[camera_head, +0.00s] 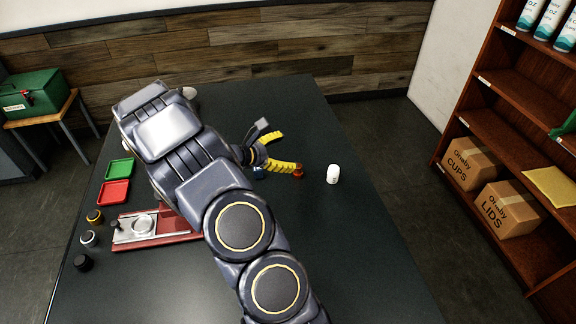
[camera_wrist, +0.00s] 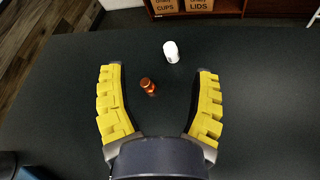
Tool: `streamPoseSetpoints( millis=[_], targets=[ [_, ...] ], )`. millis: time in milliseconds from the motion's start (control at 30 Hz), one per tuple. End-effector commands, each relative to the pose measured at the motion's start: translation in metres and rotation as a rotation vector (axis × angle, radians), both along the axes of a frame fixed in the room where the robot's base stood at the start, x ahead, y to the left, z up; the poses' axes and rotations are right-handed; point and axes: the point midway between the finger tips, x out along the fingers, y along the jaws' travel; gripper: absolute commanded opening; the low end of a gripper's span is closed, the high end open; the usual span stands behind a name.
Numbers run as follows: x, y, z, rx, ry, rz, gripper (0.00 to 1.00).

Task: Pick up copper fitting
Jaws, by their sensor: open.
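The copper fitting (camera_head: 298,173) is a small orange-brown cylinder on the dark table, close to my gripper's lower finger in the head view. In the wrist view the copper fitting (camera_wrist: 148,86) lies between the tips of the two yellow fingers, nearer the left one. My gripper (camera_wrist: 158,70) is open and empty, with its fingers spread wide to either side of the fitting. In the head view my gripper (camera_head: 284,150) reaches in from the left, with part of it hidden behind my arm. I cannot tell its exact height above the table.
A white bottle (camera_head: 333,174) stands just right of the fitting. At left are a green tray (camera_head: 120,168), a red tray (camera_head: 114,193), a red-and-silver fixture (camera_head: 155,228) and several small knobs (camera_head: 83,263). The table's right side is clear. A shelf (camera_head: 500,140) stands beyond.

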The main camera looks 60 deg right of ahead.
Motion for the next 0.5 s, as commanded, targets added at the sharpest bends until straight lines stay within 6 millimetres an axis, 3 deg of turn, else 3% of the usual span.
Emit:
streamPoseSetpoints(
  millis=[33,100,300,500],
  targets=[
    [0.005,-0.013,-0.024,0.01,0.058,0.049,0.62],
    [0.013,-0.026,-0.051,0.024,0.122,0.123,0.62],
    [0.029,-0.043,-0.12,0.079,0.245,0.293,0.62],
    [0.033,-0.047,-0.148,0.106,0.283,0.359,0.62]
  ],
)
